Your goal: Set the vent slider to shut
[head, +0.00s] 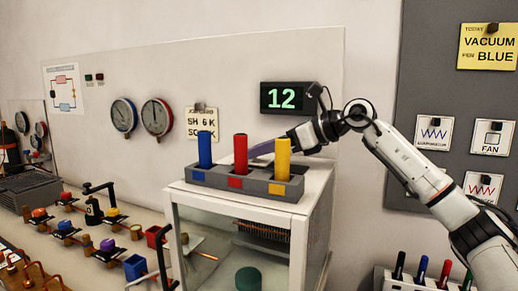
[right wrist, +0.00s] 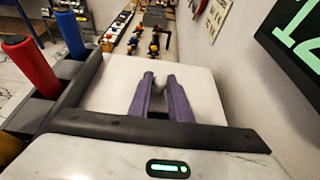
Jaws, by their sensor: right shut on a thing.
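My right gripper (head: 254,154) reaches in from the right, over the top of the white glass-fronted cabinet (head: 322,180). In the right wrist view its two purple fingers (right wrist: 160,78) are close together above the white cabinet top (right wrist: 205,105). They are shut on a small piece between them, which looks like the vent slider's knob, mostly hidden by the fingers. The slider's track and end marks cannot be made out, so its setting cannot be told. In the head view the pen rack hides this spot. My left gripper is not in view.
A grey rack (head: 222,182) with blue (head: 205,150), red (head: 240,154) and yellow (head: 282,160) cylinders stands along the cabinet's front edge, close to my right fingers. A display reading 12 (head: 283,98) hangs on the wall behind. Small parts crowd the bench at left.

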